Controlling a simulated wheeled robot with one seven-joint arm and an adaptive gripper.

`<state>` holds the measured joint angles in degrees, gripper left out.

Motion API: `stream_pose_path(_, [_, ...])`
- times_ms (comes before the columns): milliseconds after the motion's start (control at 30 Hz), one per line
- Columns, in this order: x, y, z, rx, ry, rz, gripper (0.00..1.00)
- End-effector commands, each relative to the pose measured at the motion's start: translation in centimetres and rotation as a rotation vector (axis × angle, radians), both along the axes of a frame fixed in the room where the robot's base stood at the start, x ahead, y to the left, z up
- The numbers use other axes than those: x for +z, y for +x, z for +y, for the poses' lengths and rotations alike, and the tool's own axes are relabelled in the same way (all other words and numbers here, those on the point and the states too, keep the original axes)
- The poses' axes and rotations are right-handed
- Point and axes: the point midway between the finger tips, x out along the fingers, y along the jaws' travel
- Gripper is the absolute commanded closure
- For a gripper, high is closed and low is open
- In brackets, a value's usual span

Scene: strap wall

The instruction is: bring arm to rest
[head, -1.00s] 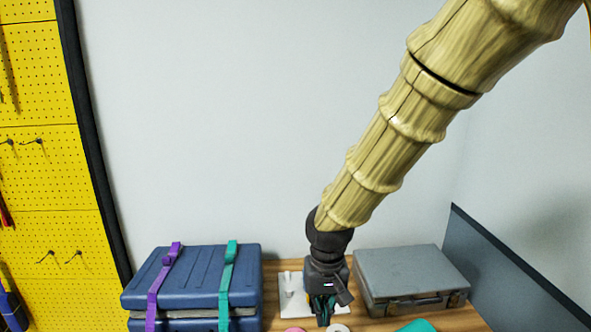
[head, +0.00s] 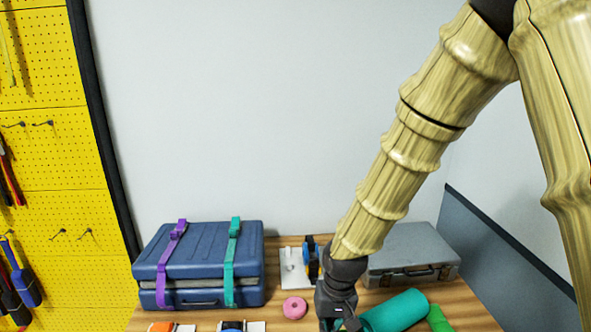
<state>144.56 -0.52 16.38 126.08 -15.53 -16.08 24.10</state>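My arm comes down from the upper right in the head view, and my gripper (head: 338,318) is low at the bottom edge, over the front of the wooden table. Its fingers are mostly cut off by the frame edge, so I cannot tell whether they are open or shut, or whether they hold anything. A pink ring (head: 294,307) lies to the left, apart from the gripper.
A blue case (head: 205,262) with purple and teal straps stands at left. A grey case (head: 415,262) is behind my arm at right. A white plate (head: 289,268) and blue-black roll (head: 311,255) sit between them. A green item (head: 437,318) lies at front right. A dark panel (head: 510,250) borders the right.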

Motion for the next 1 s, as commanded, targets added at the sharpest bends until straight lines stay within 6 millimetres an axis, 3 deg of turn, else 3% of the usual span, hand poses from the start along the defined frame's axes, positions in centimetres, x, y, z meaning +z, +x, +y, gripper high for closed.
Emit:
stream_pose_path(200, [-7.8, -3.0, -1.6, -0.026, 0.044, 0.033, 1.00])
stream_pose_path(500, [-17.2, -8.6, -4.6, -0.069, 0.068, 0.050, 1.00])
stream_pose_path(800, [-24.8, -15.7, -8.6, -0.106, 0.038, 0.057, 1.00])
stream_pose_path(1000, [-28.7, -21.2, -11.6, -0.118, -0.008, 0.059, 1.00])
